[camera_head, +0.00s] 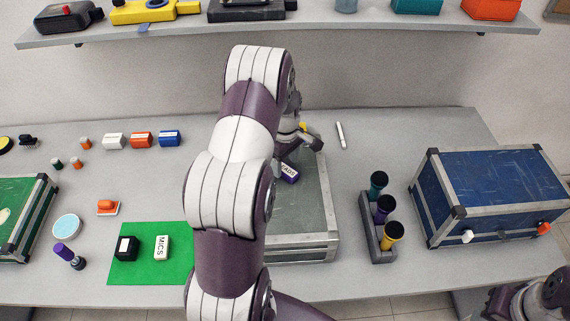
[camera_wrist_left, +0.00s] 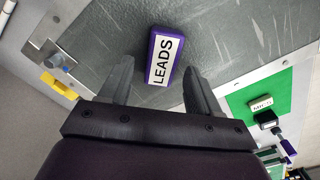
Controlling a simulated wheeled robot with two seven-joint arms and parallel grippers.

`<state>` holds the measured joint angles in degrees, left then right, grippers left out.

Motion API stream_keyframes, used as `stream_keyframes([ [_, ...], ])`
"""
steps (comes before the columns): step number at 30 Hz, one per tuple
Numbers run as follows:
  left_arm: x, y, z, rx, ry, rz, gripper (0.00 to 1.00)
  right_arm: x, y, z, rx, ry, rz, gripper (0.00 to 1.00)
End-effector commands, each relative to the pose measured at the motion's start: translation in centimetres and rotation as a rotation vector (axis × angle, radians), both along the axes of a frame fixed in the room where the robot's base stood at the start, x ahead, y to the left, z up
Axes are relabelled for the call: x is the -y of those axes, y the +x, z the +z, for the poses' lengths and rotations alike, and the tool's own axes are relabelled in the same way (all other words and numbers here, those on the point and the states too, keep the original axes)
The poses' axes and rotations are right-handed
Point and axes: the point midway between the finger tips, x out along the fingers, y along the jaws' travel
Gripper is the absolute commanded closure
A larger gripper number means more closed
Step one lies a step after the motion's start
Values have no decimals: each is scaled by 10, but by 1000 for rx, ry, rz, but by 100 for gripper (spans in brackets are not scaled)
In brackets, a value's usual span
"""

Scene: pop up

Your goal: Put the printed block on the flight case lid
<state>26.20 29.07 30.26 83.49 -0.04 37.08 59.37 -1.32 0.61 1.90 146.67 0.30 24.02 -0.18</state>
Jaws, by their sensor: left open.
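A purple block (camera_wrist_left: 164,56) with a white label reading LEADS lies on the grey-green lid of the flight case (camera_wrist_left: 240,40). In the head view the block (camera_head: 289,173) shows partly beside my arm, on the case lid (camera_head: 307,205). My left gripper (camera_wrist_left: 157,74) is open, with one finger on each side of the block's near part and a gap visible to each. In the head view my left gripper (camera_head: 303,150) is over the lid, its fingers partly hidden. A block labelled MICS (camera_head: 162,247) stands on the green mat (camera_head: 182,272).
A blue case (camera_head: 490,192) stands at the right, beside a rack (camera_head: 378,228) of several coloured cylinders. White, orange and blue blocks (camera_head: 141,140) stand in a row at the back left. A shelf (camera_head: 320,27) runs above. My arm hides part of the table.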

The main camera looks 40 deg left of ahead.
Motion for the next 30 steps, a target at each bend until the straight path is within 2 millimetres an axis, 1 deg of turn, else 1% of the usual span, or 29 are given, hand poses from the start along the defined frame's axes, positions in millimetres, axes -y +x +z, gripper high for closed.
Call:
stream_keyframes([
  [3,0,1,28,5,3,0,37,0,0,-8,-1,0,0,57],
  [6,0,1,56,5,3,0,37,0,0,-12,-1,0,0,57],
  [9,0,0,80,4,2,0,37,0,0,-14,-1,0,0,57],
  [12,0,0,96,2,1,0,37,0,0,-15,-1,0,0,57],
  [14,1,0,103,1,1,-4,37,0,0,-16,-1,0,0,57],
  [15,6,-1,106,3,2,-32,37,0,0,-16,-1,0,0,57],
  [17,26,-5,109,9,4,-147,37,0,0,-16,-1,0,0,57],
  [20,86,-29,109,33,19,-523,37,0,0,-15,-1,0,0,57],
  [21,110,-44,108,47,28,-697,37,0,0,-15,-1,0,0,57],
  [23,141,-69,105,64,44,-945,37,0,0,-15,-1,0,0,57],
  [24,158,-87,103,76,55,-1092,37,0,0,-15,-1,0,0,57],
  [27,183,-123,97,94,77,-1369,37,0,0,-15,-1,0,0,57],
  [30,192,-141,94,101,87,-1498,37,0,0,-15,-1,0,0,57],
])
